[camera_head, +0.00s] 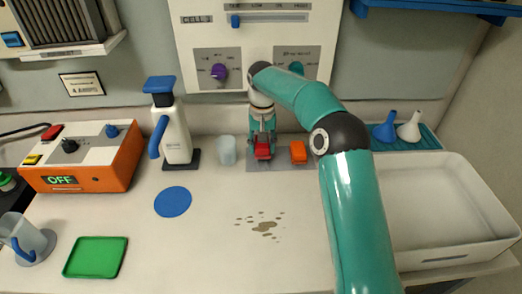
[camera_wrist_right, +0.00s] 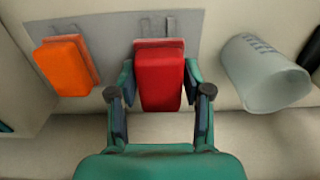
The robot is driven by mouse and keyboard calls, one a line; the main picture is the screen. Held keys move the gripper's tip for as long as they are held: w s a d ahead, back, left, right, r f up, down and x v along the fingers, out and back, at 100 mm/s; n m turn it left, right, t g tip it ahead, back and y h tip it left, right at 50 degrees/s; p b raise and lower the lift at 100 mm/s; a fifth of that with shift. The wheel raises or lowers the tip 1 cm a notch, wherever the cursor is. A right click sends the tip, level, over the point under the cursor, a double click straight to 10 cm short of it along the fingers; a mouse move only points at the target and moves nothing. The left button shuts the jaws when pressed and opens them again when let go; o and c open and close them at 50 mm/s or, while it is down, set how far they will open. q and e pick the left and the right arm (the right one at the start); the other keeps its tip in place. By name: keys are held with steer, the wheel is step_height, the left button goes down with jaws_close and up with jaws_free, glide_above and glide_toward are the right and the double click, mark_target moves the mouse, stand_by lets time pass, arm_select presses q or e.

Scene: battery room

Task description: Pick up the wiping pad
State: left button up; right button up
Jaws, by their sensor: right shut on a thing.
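A red pad (camera_head: 262,152) with a block-shaped body stands on a grey plate (camera_head: 283,166) at the back of the counter. An orange pad (camera_head: 298,152) of similar shape is to its right on the same plate. My right gripper (camera_head: 263,138) reaches down over the red pad and is shut on it. In the right wrist view the fingers of my right gripper (camera_wrist_right: 159,85) press on both sides of the red pad (camera_wrist_right: 159,80), and the orange pad (camera_wrist_right: 65,67) is apart at left. My left gripper is not in view.
Brown spots (camera_head: 264,226) mark the counter in front. A white basin (camera_head: 440,205) is at right. A blue disc (camera_head: 173,201) and green mat (camera_head: 96,257) lie at left.

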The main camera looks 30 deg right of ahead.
step_height(320, 180, up, 10)
steer(key=shift+f+p, duration=0.15)
steer(key=shift+p, duration=0.9)
step_height(320, 180, up, 8)
steer(key=p, duration=0.4)
steer(key=shift+f, duration=0.1)
steer(key=o, duration=0.5)
steer(key=shift+c, duration=0.2)
steer(key=c, duration=0.3)
